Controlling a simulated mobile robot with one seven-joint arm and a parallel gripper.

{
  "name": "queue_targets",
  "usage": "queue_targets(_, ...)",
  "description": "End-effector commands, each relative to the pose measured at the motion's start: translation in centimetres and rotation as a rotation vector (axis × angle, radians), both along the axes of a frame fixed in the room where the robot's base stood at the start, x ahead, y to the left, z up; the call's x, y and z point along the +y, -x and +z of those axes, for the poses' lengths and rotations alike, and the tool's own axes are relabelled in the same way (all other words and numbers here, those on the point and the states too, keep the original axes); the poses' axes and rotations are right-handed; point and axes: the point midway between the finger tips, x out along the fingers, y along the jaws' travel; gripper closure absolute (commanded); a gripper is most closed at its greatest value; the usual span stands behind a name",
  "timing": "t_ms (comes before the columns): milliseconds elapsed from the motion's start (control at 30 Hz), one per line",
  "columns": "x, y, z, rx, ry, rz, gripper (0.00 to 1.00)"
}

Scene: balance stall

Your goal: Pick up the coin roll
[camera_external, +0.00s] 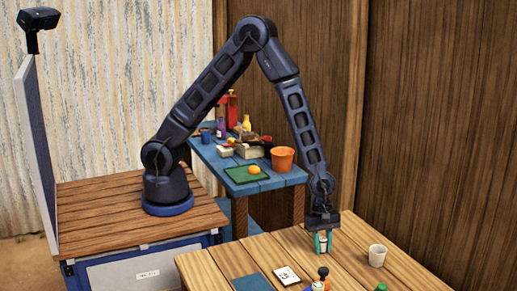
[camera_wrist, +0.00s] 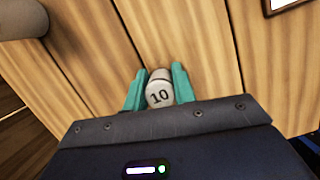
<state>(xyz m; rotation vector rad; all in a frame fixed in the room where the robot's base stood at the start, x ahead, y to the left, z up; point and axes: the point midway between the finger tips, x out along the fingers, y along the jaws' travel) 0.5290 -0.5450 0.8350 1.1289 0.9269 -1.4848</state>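The coin roll (camera_wrist: 159,92) is a pale, rounded cylinder marked "10" with a brownish far end. It sits between the two teal fingers of my gripper (camera_wrist: 160,86) in the wrist view, with a finger close along each side. My gripper (camera_external: 322,241) points down over the wooden table (camera_external: 225,263) in the external view and looks shut on the roll.
A white cup (camera_external: 377,255) stands right of my gripper. A white card (camera_external: 286,275), a dark blue mat (camera_external: 252,284) and a small bottle (camera_external: 322,274) are at the front. Behind, a blue table (camera_external: 212,160) holds an orange bucket (camera_external: 283,159) and a green tray (camera_external: 240,176).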

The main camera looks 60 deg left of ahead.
Motion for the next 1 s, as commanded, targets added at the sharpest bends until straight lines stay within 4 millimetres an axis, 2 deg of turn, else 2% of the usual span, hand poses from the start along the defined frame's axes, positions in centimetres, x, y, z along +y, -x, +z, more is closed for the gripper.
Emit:
queue_targets(33, 0.0, 0.0, 0.0, 0.000, 0.000, 0.000, 0.95)
queue_targets(67, 0.0, 0.0, 0.0, 0.000, 0.000, 0.000, 1.00)
queue_targets(367, 0.0, 0.0, 0.2, -0.001, 0.000, 0.000, 1.00)
queue_targets(567, -0.1, 0.0, 2.0, -0.003, 0.002, 0.000, 1.00)
queue_targets(767, -0.1, 0.0, 6.0, -0.005, 0.003, -0.001, 1.00)
queue_targets(1000, -0.1, 0.0, 12.0, -0.004, 0.003, -0.001, 1.00)
